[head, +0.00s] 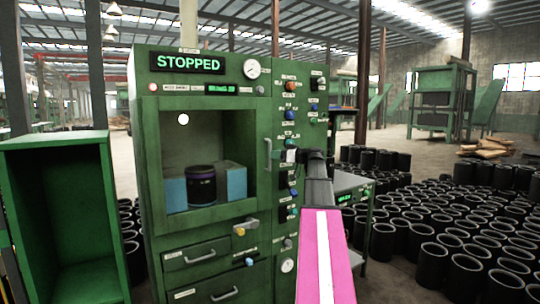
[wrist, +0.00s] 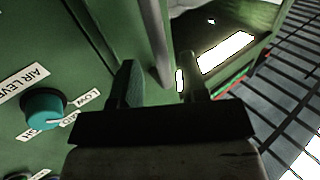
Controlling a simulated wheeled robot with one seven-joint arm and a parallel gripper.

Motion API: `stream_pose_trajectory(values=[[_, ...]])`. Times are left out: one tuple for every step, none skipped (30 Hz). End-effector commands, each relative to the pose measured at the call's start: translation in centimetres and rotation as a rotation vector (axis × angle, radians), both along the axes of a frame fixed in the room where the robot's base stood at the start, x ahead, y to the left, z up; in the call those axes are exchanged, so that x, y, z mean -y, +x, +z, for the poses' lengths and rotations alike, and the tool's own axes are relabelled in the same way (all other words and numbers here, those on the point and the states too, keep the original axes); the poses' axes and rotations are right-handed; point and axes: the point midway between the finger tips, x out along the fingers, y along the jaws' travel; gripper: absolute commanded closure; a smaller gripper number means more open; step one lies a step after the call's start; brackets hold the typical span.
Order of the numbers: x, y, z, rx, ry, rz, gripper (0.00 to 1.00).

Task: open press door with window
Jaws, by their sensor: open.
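The green press (head: 215,235) stands in the middle of the head view, with a lit "STOPPED" sign on top. Its door with window (head: 250,185) looks shut. A black sleeve with a purple band (head: 201,186) shows through the window between two blue-grey blocks. A slim vertical handle (head: 268,153) is at the door's right edge. My gripper (head: 284,156) is just right of this handle, partly in front of the button panel. In the wrist view my gripper (wrist: 163,85) has its two dark fingers apart. A grey upright bar shows beyond and between them; I cannot tell whether it touches them.
A panel of buttons and knobs (head: 289,115) is close beside my gripper; a teal knob (wrist: 42,107) is left of it in the wrist view. An open green cabinet (head: 62,215) stands left. Many black sleeves (head: 435,265) crowd the floor at right.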

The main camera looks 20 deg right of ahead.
Motion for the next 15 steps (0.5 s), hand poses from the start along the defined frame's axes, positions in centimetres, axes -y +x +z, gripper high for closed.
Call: stream_pose_trajectory(values=[[-0.6, 0.7, 0.0, 0.000, 0.000, 0.002, 0.59], [-0.9, 0.9, 0.0, 0.000, 0.000, 0.002, 0.59], [-1.2, 1.3, 0.0, -0.001, 0.001, 0.002, 0.59], [-1.5, 1.6, 0.0, -0.001, 0.001, 0.002, 0.59], [-1.7, 1.8, 0.0, -0.001, 0.001, 0.001, 0.59], [-1.9, 2.0, 0.0, -0.001, 0.001, 0.001, 0.59], [-2.1, 2.2, 0.0, -0.001, 0.001, 0.001, 0.59], [-2.2, 2.3, 0.0, -0.001, 0.001, 0.001, 0.59], [-2.3, 2.4, 0.0, -0.001, 0.001, 0.000, 0.59], [-2.4, 2.5, 0.0, -0.001, 0.001, 0.000, 0.59], [-2.5, 2.5, 0.0, -0.001, 0.001, 0.000, 0.59], [-2.5, 2.6, 0.0, -0.001, 0.001, 0.000, 0.59], [-2.5, 2.6, 0.0, -0.001, 0.001, 0.000, 0.59], [-2.6, 2.6, 0.0, -0.001, 0.001, 0.000, 0.59], [-2.6, 2.6, 0.0, -0.001, 0.001, 0.000, 0.59]])
